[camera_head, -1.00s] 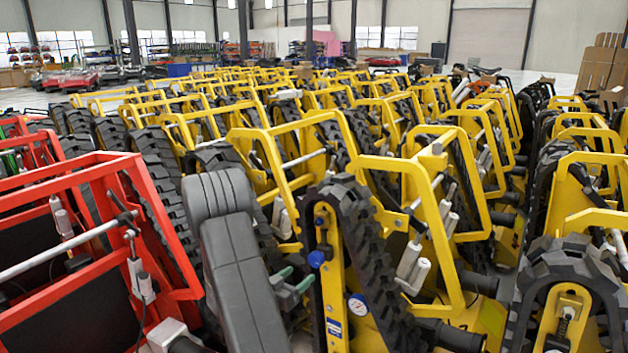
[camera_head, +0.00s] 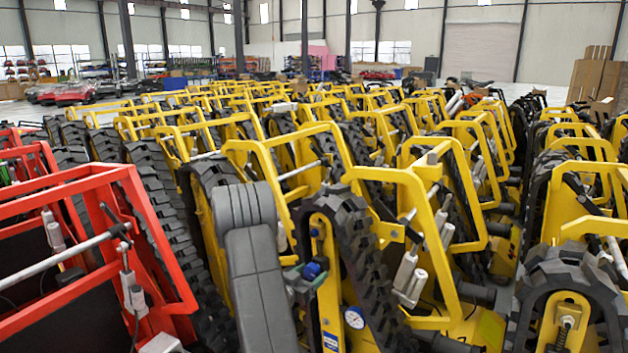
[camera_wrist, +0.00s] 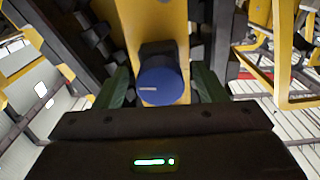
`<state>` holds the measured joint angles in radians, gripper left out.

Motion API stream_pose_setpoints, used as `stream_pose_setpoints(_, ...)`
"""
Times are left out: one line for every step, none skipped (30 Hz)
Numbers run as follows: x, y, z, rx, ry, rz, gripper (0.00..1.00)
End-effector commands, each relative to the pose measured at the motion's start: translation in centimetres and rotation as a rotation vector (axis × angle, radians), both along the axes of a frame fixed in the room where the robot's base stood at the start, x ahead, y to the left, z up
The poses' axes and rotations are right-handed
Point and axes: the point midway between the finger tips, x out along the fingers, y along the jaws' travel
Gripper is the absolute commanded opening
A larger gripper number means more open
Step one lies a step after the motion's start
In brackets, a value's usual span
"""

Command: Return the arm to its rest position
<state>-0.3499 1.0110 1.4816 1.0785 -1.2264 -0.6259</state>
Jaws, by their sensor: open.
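My gripper (camera_wrist: 161,72) is open. Its two dark green fingers show at either side in the wrist view. A blue round cap (camera_wrist: 160,84) on a dark stem sits between them, on a yellow plate (camera_wrist: 150,20), with gaps to both fingers. I cannot tell the depth between cap and fingertips. In the head view my grey arm reaches up and bends down at the lower middle. My gripper there is small and partly hidden behind the arm, beside a blue knob (camera_head: 312,270) on a yellow tracked carrier (camera_head: 330,262). Nothing is seen held.
Yellow tracked carriers (camera_head: 440,215) stand packed close in rows ahead and right. Red-framed carriers (camera_head: 80,188) crowd the left. A pressure gauge (camera_head: 354,318) sits low on the nearest carrier. Cardboard (camera_head: 592,75) stands at the far right. Little free room shows near my arm.

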Motion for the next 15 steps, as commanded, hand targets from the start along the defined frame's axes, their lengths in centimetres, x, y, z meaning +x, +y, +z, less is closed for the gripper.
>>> stream_pose_setpoints(0.0,0.0,0.0,-0.001,0.001,0.0,0.65)
stream_pose_setpoints(0.0,0.0,0.0,-0.002,0.002,0.0,0.65)
stream_pose_setpoints(0.0,0.0,0.1,-0.007,0.005,0.0,0.65)
stream_pose_setpoints(0.0,0.0,0.1,-0.013,0.009,0.0,0.65)
stream_pose_setpoints(0.0,0.0,0.1,-0.02,0.015,0.0,0.65)
stream_pose_setpoints(0.0,0.0,0.2,-0.033,0.024,0.0,0.65)
stream_pose_setpoints(0.0,0.0,0.2,-0.046,0.033,0.0,0.65)
stream_pose_setpoints(0.0,0.0,0.2,-0.061,0.044,0.0,0.65)
stream_pose_setpoints(-0.5,0.5,0.1,-0.065,0.049,0.003,0.65)
stream_pose_setpoints(-1.0,0.9,0.1,-0.065,0.05,0.004,0.65)
stream_pose_setpoints(-1.5,1.2,0.1,-0.066,0.05,0.004,0.65)
stream_pose_setpoints(-2.1,1.7,0.1,-0.067,0.049,0.005,0.65)
stream_pose_setpoints(-2.7,2.0,0.1,-0.067,0.05,0.005,0.65)
stream_pose_setpoints(-3.1,2.4,0.0,-0.066,0.05,0.004,0.65)
stream_pose_setpoints(-3.8,2.9,0.1,-0.067,0.049,0.005,0.65)
